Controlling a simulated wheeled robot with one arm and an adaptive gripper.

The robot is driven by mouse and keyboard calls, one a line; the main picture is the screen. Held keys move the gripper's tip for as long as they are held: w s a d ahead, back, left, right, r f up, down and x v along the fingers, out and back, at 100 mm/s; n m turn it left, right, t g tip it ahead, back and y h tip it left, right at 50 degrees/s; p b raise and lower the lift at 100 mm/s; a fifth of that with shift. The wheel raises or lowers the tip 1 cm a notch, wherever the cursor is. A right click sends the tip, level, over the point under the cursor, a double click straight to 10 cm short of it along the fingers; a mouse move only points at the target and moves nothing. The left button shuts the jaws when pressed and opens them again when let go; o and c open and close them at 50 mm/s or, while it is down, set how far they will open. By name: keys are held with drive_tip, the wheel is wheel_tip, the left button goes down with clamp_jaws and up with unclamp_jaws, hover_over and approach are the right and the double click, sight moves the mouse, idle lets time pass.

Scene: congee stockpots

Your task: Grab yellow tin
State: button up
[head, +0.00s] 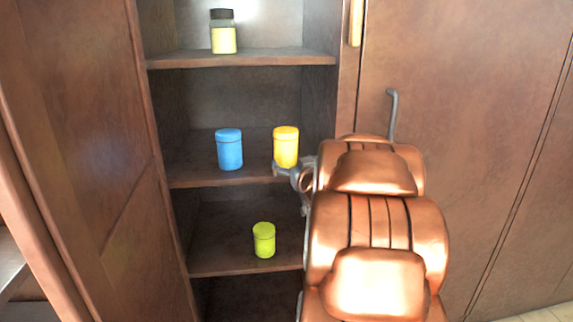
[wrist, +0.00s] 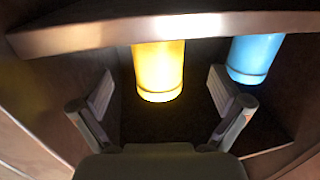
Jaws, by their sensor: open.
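The yellow tin (head: 286,146) stands upright on the middle shelf of the open cabinet, right of a blue tin (head: 229,149). My gripper (head: 292,172) is at the shelf's front edge, by the yellow tin's lower part. In the wrist view the yellow tin (wrist: 159,70) lies ahead, between the lines of the two open fingers. My gripper (wrist: 162,108) is open and empty there. The blue tin (wrist: 255,58) is beyond the right finger. The shelf edge crosses the top of the wrist view and hides part of both tins.
A jar with a dark lid (head: 223,33) stands on the upper shelf (head: 260,58). A green tin (head: 264,240) stands on the lower shelf (head: 215,262). The cabinet's side wall is close on the right of the yellow tin. An open door (head: 80,150) is at the left.

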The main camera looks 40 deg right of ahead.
sight(286, 148)
drive_tip(key=shift+d+f+t, duration=0.15)
drive_tip(key=shift+d+t, duration=0.15)
drive_tip(key=shift+d, duration=0.1)
drive_tip(key=shift+r+b+x, duration=0.15)
drive_tip(key=shift+r+x, duration=0.05)
drive_tip(key=shift+x, duration=1.05)
drive_tip(key=shift+r+b+x, duration=0.1)
drive_tip(key=shift+r+x, duration=0.1)
drive_tip(key=shift+x, duration=1.05)
drive_tip(key=shift+r+b+x, duration=0.15)
drive_tip(key=shift+r+x, duration=0.05)
drive_tip(key=shift+x, duration=1.1)
drive_tip(key=shift+a, duration=0.1)
drive_tip(key=shift+c, duration=0.2)
drive_tip(key=c, duration=1.4)
drive_tip(key=shift+r, duration=0.15)
